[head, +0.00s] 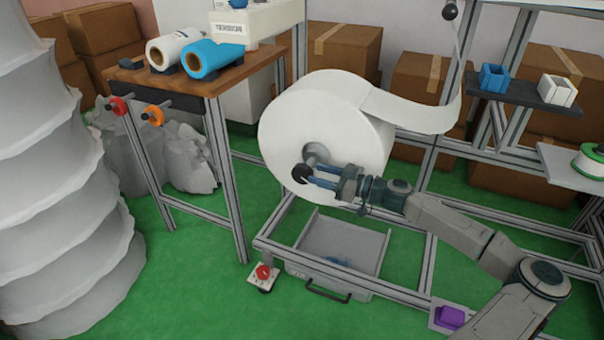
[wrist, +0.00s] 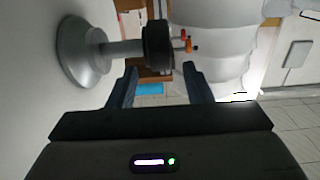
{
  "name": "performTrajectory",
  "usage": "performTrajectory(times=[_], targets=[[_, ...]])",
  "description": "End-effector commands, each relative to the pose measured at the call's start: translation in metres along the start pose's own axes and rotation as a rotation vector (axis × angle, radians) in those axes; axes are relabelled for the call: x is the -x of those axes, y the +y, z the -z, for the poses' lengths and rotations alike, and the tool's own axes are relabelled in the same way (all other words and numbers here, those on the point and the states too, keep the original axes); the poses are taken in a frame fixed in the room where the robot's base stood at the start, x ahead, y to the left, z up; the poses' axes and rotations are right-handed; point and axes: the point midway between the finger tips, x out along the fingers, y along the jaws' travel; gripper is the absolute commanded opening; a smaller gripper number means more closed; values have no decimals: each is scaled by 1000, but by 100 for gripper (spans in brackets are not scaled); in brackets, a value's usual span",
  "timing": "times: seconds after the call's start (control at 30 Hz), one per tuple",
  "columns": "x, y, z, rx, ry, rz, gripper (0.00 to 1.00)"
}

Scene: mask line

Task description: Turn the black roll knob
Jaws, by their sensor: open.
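The black roll knob (head: 302,173) sits on the end of a grey shaft at the centre of a large white roll (head: 345,110). In the wrist view the knob (wrist: 158,47) is a short black cylinder on the shaft, with a round grey flange against the roll. My gripper (head: 322,177) is open beside the knob, its blue fingers pointing left towards it. In the wrist view my gripper (wrist: 160,85) has its two fingers apart, and the knob lies just past the fingertips, roughly between them. I cannot tell whether a finger touches it.
The roll hangs on a metal frame above a grey drawer (head: 340,240). A red button (head: 263,271) and a purple block (head: 450,317) are low on the frame. A wooden table (head: 190,80) with red and orange knobs stands left.

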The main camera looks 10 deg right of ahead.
Motion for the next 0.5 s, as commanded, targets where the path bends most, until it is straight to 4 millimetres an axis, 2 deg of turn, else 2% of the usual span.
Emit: performTrajectory(times=[0.03, 0.2, 0.3, 0.5], targets=[[-12, -1, -3, 1, -1, 4, 45], [-40, -1, -2, 0, -2, 2, 45], [-51, 0, -2, 0, -2, 1, 45], [-61, 0, 0, 0, -1, 0, 45]])
